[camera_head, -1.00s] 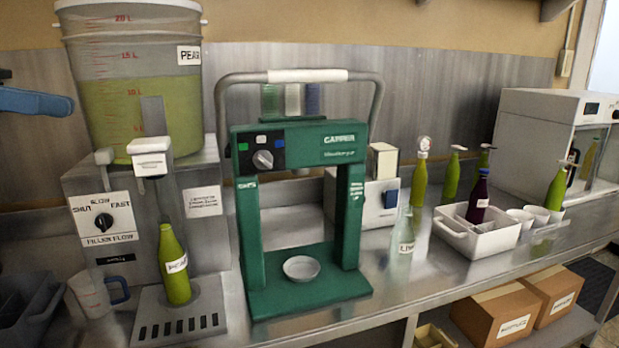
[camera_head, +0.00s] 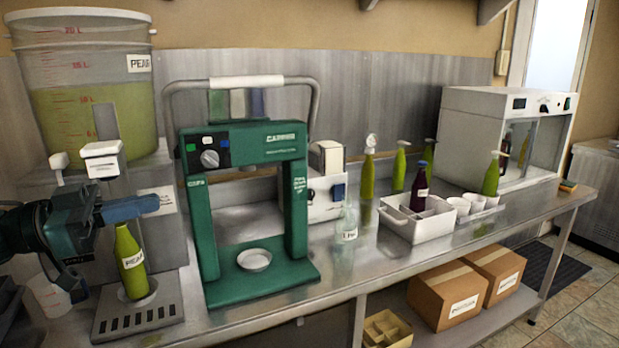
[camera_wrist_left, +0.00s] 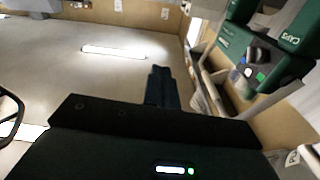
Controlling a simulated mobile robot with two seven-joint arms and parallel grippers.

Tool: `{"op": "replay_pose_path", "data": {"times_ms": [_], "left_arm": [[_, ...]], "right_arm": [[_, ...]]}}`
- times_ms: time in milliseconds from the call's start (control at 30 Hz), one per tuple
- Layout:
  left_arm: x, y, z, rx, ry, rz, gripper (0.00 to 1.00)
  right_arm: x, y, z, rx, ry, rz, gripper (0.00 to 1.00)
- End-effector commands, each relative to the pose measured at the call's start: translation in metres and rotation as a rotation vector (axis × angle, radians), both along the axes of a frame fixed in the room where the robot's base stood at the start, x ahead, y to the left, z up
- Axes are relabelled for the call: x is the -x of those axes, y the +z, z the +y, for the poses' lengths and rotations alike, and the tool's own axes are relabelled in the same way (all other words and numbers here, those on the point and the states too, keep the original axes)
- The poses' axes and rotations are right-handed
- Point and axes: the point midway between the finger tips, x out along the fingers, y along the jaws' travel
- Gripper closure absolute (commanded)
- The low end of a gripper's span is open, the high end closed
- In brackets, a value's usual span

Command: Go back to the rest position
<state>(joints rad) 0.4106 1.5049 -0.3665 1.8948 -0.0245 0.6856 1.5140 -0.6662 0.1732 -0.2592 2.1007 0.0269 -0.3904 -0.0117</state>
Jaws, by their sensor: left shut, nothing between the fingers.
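My left gripper (camera_head: 133,207) comes in from the left in the head view, its blue fingers shut and empty. It is in front of the filler station, above and in front of the neck of the green bottle (camera_head: 131,264). That bottle stands upright on the filler's drip tray (camera_head: 140,318); I cannot tell from this view whether the fingers touch it. In the left wrist view the dark shut fingers (camera_wrist_left: 162,88) point towards the ceiling, with nothing between them. My right gripper is not in view.
The green capper (camera_head: 255,292) stands right of the filler, with a white bowl on its base. A clear bottle (camera_head: 347,228) stands beyond it. A white crate (camera_head: 400,226) holds a dark bottle. Several green bottles stand behind. Cardboard boxes (camera_head: 450,292) sit on the lower shelf.

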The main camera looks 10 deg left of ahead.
Motion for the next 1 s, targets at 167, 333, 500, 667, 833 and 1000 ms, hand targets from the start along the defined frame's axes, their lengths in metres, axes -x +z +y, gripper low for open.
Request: {"op": "replay_pose_path", "data": {"times_ms": [167,333,500,667,833,1000], "left_arm": [[-0.022,-0.104,-0.037,0.111,0.155,-0.005,1.0],[-0.012,-0.204,-0.067,0.113,0.372,0.062,1.0],[0.03,-0.301,-0.096,0.014,0.58,0.218,1.0],[0.09,-0.373,-0.122,-0.138,0.702,0.408,1.0],[0.142,-0.414,-0.141,-0.266,0.737,0.557,1.0],[0.16,-0.426,-0.148,-0.316,0.736,0.607,1.0]], "right_arm": [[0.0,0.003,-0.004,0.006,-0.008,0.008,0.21],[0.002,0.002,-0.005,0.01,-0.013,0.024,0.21],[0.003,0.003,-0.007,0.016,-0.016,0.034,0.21],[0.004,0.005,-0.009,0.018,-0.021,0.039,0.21],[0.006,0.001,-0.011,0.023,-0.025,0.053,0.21],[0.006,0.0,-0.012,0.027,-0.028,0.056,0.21]]}}
